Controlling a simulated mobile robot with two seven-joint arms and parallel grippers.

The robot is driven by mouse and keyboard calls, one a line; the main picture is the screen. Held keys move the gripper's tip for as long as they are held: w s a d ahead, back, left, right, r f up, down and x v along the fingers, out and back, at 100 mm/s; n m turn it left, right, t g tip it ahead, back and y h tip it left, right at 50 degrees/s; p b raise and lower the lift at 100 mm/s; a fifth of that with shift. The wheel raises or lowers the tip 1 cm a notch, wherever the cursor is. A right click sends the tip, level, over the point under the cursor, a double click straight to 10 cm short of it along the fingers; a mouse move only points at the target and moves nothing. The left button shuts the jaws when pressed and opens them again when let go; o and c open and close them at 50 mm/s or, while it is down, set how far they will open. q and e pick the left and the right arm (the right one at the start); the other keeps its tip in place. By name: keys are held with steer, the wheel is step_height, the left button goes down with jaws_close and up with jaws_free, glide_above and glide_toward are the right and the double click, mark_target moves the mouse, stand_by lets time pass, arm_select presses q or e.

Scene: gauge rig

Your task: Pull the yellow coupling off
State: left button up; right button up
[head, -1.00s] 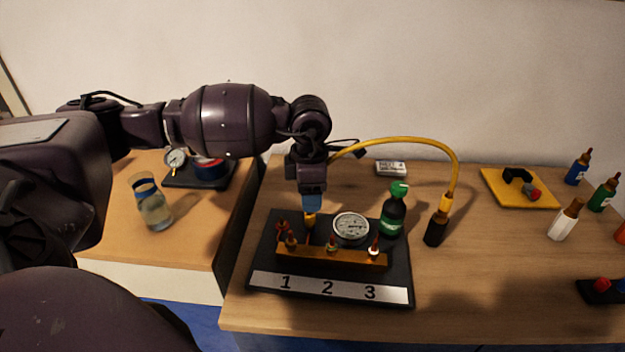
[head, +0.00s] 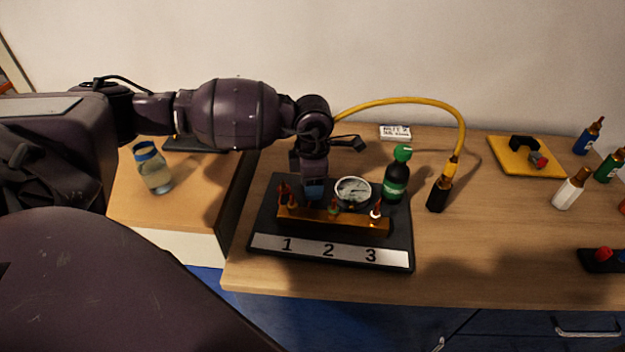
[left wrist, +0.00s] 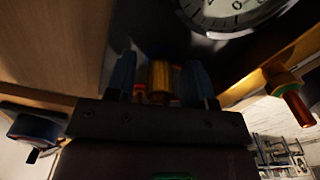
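The yellow coupling (left wrist: 160,80) shows in the left wrist view between the two blue fingers of my left gripper (left wrist: 160,84). A narrow gap shows on each side of it, so the fingers are open around it. In the head view my left gripper (head: 314,192) points down behind the brass bar (head: 345,222) of the gauge rig and hides the coupling. The yellow hose (head: 405,100) arches from behind my wrist to a yellow fitting (head: 450,168) on a black cylinder (head: 438,194). The round gauge (head: 352,190) is just right of the fingers. My right gripper is not seen.
A green bottle (head: 397,178) stands on the rig's black base (head: 262,225), right of the gauge. The bar carries several upright ports above labels 1, 2, 3. A glass jar (head: 153,170) is on the left table. A yellow tray (head: 505,163) and several small bottles are at right.

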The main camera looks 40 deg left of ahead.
arm_select(q)
jaws_close()
steer(key=shift+r, duration=0.3)
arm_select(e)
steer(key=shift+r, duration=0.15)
arm_select(q)
steer(key=shift+r+p, duration=1)
steer(key=shift+r, duration=1.35)
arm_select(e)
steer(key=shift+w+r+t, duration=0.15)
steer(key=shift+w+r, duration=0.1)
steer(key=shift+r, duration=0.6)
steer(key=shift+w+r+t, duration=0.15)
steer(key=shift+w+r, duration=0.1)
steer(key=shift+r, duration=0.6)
